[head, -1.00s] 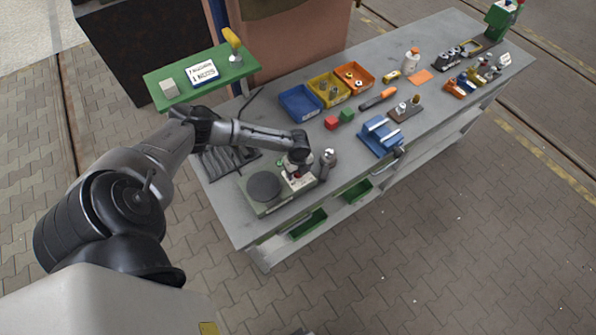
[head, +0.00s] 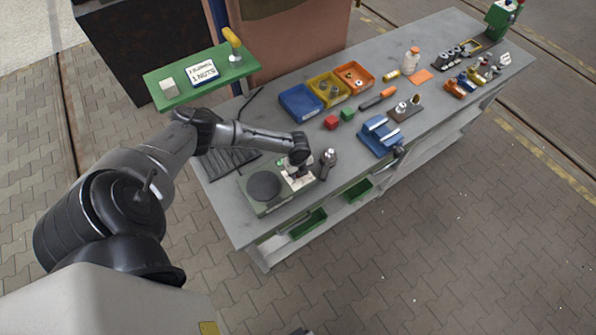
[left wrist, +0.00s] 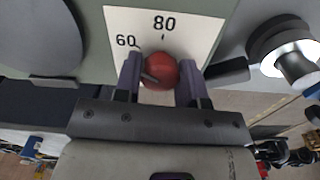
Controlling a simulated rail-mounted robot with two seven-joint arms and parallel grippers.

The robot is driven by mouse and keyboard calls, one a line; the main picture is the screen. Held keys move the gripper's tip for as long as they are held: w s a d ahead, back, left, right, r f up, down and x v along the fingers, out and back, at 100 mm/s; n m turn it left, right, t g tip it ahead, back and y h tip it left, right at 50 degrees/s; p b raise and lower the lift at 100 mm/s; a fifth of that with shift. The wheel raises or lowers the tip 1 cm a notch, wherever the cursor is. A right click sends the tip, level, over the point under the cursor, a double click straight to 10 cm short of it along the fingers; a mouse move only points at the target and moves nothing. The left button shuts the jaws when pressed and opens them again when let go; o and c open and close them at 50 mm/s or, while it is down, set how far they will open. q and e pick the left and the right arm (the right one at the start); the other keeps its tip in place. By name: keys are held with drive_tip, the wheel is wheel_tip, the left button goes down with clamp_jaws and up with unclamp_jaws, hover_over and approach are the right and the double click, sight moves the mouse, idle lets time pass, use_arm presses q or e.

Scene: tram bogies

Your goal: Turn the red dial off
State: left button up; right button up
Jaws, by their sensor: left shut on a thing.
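The red dial (left wrist: 160,71) sits on a white scale plate (left wrist: 205,28) with the numbers 60 and 80 in the left wrist view. A dark pointer mark on the dial points toward the lower left of that picture. My left gripper (left wrist: 160,82) has one finger on each side of the dial and is shut on it. In the head view my left gripper (head: 297,173) is over the front of the grey-green hotplate unit (head: 268,207) and hides the dial. The unit has a round dark plate (head: 264,186). My right gripper is not in view.
A dark tool with a bright end (head: 328,160) stands close right of the gripper. Blue (head: 300,101), yellow and orange bins, a red block (head: 331,123), a green block and a blue vise (head: 380,137) are farther along the bench (head: 225,205).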

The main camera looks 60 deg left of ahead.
use_arm(q)
drive_tip(key=shift+n, duration=0.3)
drive_tip(key=shift+c, duration=0.2)
drive_tip(key=shift+r+n+p, duration=0.1)
drive_tip(key=shift+n+p, duration=0.5)
drive_tip(key=shift+n, duration=0.5)
drive_tip(key=n+p, duration=0.1)
drive_tip(key=n, duration=0.2)
drive_tip(key=shift+d+n+p, duration=0.1)
drive_tip(key=shift+n+p, duration=0.2)
drive_tip(key=n+p, duration=0.2)
drive_tip(key=n, duration=0.2)
drive_tip(key=shift+n, duration=0.3)
drive_tip(key=n+p, duration=0.1)
drive_tip(key=n, duration=0.1)
drive_tip(key=shift+n, duration=0.3)
drive_tip(key=n+p, duration=0.2)
drive_tip(key=n, duration=0.3)
drive_tip(key=shift+p, duration=0.3)
drive_tip(key=n, duration=0.3)
drive_tip(key=shift+n, duration=1.4)
